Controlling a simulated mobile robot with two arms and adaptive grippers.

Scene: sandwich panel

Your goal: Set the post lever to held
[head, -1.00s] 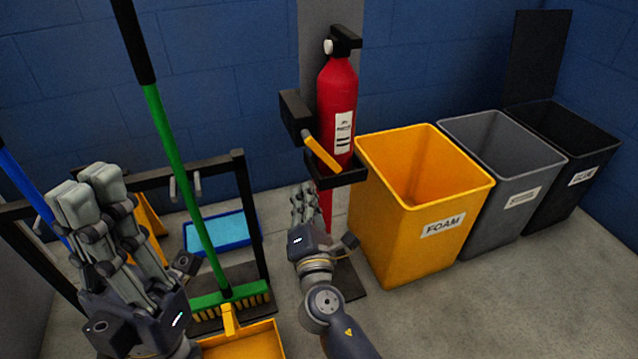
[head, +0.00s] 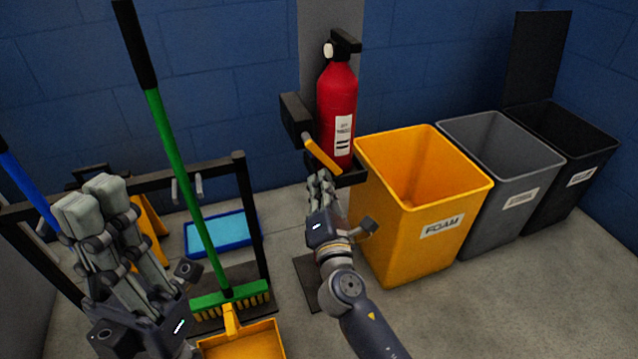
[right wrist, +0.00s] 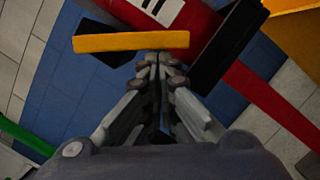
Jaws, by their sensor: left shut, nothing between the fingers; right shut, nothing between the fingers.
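The post lever is a yellow bar (head: 321,154) on a black box (head: 296,115) beside the red fire extinguisher (head: 338,102). In the head view it slopes down to the right from the box. My right gripper (head: 320,178) is shut and empty, its fingertips just below the lever. In the right wrist view the lever (right wrist: 128,42) lies across the picture, just beyond the shut fingertips (right wrist: 160,60); I cannot tell whether they touch it. My left gripper (head: 90,195) is shut and empty at the left, away from the lever.
A yellow FOAM bin (head: 420,250), a grey bin (head: 490,220) and a black bin (head: 567,200) stand to the right. A black bracket (head: 350,176) is under the extinguisher. A green broom (head: 178,165), black rack (head: 252,215) and yellow dustpan (head: 243,342) are at the left.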

